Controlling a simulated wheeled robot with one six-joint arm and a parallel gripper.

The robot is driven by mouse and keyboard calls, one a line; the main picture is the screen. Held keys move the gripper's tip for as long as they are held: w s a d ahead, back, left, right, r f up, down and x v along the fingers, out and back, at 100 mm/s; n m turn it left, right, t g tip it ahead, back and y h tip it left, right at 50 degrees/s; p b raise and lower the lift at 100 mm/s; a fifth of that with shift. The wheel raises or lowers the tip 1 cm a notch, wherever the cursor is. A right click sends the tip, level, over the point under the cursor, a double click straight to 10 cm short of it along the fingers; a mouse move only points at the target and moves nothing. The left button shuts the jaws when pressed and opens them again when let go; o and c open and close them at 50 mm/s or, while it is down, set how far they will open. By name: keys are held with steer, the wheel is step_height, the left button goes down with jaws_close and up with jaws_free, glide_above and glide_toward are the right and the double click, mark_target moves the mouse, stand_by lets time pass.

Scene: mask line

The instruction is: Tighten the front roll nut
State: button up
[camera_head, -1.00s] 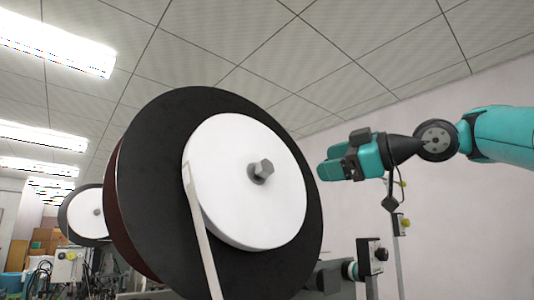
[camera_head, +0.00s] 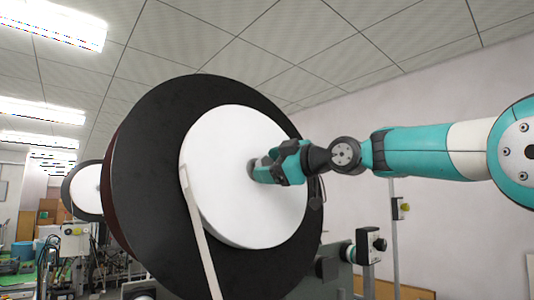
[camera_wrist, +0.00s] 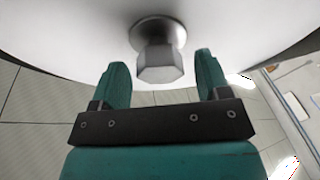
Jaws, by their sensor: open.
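The front roll is a large black disc (camera_head: 150,180) with a white round face (camera_head: 225,205). The grey hex nut (camera_wrist: 159,65) sits at the middle of the white face on a round washer-like base (camera_wrist: 155,30). In the wrist view my teal gripper (camera_wrist: 160,75) is open, with one finger on each side of the nut and a gap to each; the fingers do not close on it. In the head view my gripper (camera_head: 260,171) is at the face's centre and hides most of the nut.
A pale strap or bar (camera_head: 200,235) runs down across the face's left side. A second roll (camera_head: 86,190) stands behind at left. A grey bracket with a knob (camera_head: 370,245) and a thin post (camera_head: 394,240) stand at lower right. Open room lies right of the roll.

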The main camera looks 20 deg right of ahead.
steer(key=shift+w+a, duration=0.35)
steer(key=shift+w, duration=0.1)
steer(key=c, duration=0.9)
steer(key=shift+c, duration=0.2)
